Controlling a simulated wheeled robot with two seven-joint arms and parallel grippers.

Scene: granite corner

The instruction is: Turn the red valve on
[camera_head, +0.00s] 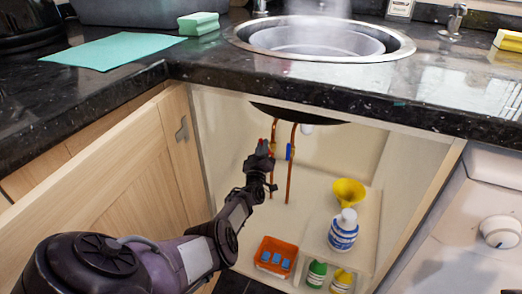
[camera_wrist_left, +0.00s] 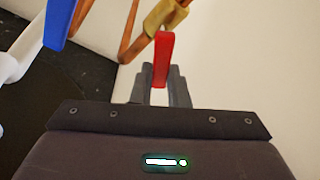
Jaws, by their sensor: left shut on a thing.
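The red valve (camera_head: 263,141) is a small red lever on the left copper pipe, under the sink in the open cabinet. It shows large in the left wrist view (camera_wrist_left: 163,55), its lower end between my fingers. My left gripper (camera_head: 261,150) reaches into the cabinet and is shut on the lever. Its dark fingers show on either side of the lever in the wrist view (camera_wrist_left: 160,90). In the head view the gripper hides most of the red valve. My right gripper is in neither view.
A blue valve (camera_head: 289,152) is on the pipe just right. A yellow funnel (camera_head: 348,192), a blue-and-white bottle (camera_head: 343,232) and an orange tray (camera_head: 276,256) stand on the cabinet floor. The open door (camera_head: 130,165) is left, the granite counter (camera_head: 300,80) above.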

